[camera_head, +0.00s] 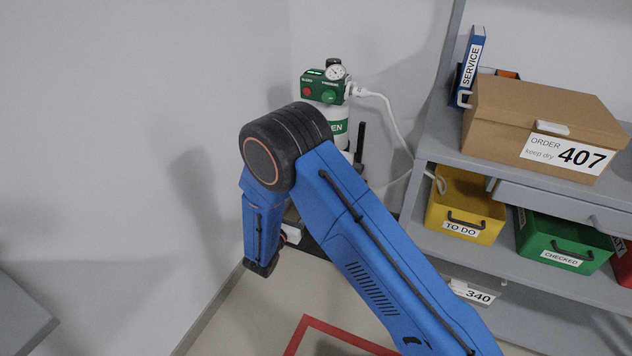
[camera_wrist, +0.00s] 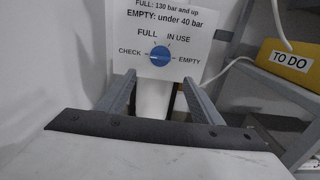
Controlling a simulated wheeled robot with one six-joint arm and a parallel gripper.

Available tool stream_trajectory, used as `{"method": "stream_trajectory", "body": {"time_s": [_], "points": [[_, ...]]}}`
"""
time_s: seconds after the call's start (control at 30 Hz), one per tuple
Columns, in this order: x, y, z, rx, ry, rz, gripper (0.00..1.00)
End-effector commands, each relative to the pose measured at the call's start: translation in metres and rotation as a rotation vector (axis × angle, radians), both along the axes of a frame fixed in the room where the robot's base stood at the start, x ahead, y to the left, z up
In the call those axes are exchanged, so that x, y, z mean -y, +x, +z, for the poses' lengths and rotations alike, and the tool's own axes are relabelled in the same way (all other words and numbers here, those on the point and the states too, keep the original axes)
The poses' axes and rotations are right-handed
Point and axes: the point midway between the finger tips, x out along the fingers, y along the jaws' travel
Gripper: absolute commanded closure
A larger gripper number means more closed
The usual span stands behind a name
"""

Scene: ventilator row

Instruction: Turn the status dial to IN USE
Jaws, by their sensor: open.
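The status dial (camera_wrist: 160,56) is a round blue knob on a white card (camera_wrist: 190,62) in the wrist view. The words CHECK, FULL, IN USE and EMPTY stand around it, from left over the top to right. Which word the knob points at is too small to tell. My gripper (camera_wrist: 159,80) is open, with one finger to the lower left of the dial and the other to the lower right. Nothing is between the fingers, and they look apart from the knob. In the head view my arm hides the dial and my gripper.
A gas cylinder (camera_head: 338,114) with a green valve block (camera_head: 323,88), gauge (camera_head: 335,72) and white hose (camera_head: 393,112) stands behind my arm. A grey shelf (camera_head: 413,205) at right carries a cardboard box (camera_head: 500,120), yellow bin (camera_head: 463,195) and green bin (camera_head: 545,228). A wall is at left.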

Motion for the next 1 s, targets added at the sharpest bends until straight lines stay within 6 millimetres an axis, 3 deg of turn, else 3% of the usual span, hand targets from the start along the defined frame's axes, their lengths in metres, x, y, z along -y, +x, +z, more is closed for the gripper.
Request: {"method": "stream_trajectory", "body": {"time_s": [0.6,0.8,1.0], "points": [[0.038,0.102,0.0,0.0,0.0,-0.002,0.4],[0.045,0.123,0.0,0.001,0.001,-0.001,0.4],[0.048,0.13,0.0,0.0,0.0,-0.001,0.4]]}}
